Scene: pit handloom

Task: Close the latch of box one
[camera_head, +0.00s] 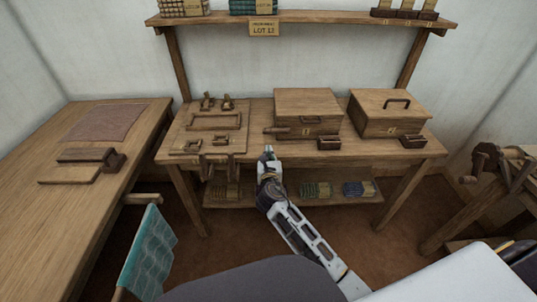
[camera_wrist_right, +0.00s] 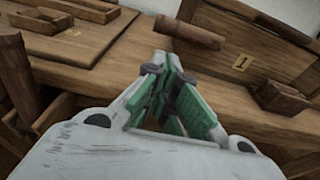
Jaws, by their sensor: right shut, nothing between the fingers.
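Box one (camera_head: 307,103) is a wooden box on the back table with its lid down. Its yellow label (camera_head: 306,132) with a 1 also shows in the wrist view (camera_wrist_right: 242,62). A wooden bar, which looks like the latch (camera_head: 277,130), sticks out left from the box front. It shows in the wrist view (camera_wrist_right: 190,33) as a round-ended bar left of the label. My right gripper (camera_head: 268,150) is shut and empty, in front of the table edge and just below the bar. In the wrist view the fingertips (camera_wrist_right: 165,70) are apart from the bar. My left gripper is not in view.
A second box (camera_head: 390,112) with a handle stands to the right. Small wooden blocks (camera_head: 329,142) sit at the front of the boxes. A wooden board with parts (camera_head: 213,122) lies left. A shelf (camera_head: 310,17) runs above; a side table (camera_head: 90,150) stands left.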

